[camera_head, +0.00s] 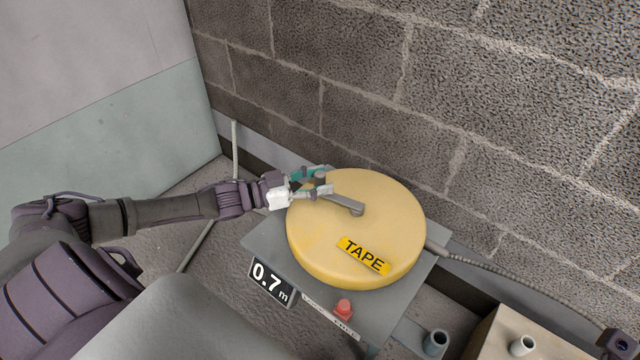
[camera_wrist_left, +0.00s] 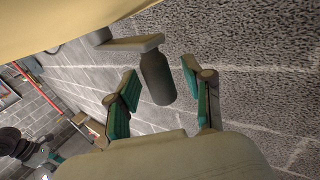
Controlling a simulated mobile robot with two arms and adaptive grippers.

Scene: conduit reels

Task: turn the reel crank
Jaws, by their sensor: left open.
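The reel (camera_head: 315,240) is a round yellow drum marked TAPE, lying flat on a grey stand (camera_head: 385,320). Its grey crank arm (camera_head: 345,204) runs from the hub toward the upper left, with a dark knob at its outer end. My left gripper (camera_head: 318,182) is at that knob, its fingers on either side. In the left wrist view the crank handle (camera_wrist_left: 157,78) is a dark grey cylinder between the two green-padded fingers of my left gripper (camera_wrist_left: 160,92), with gaps on both sides. The gripper is open. My right gripper is not in view.
A display (camera_head: 271,282) reading 0.7 m and a red button (camera_head: 343,308) are at the stand's front. A block wall (camera_head: 480,120) stands close behind the reel. A conduit (camera_head: 500,268) runs off to the right. A box (camera_head: 540,335) with pipe ends is at lower right.

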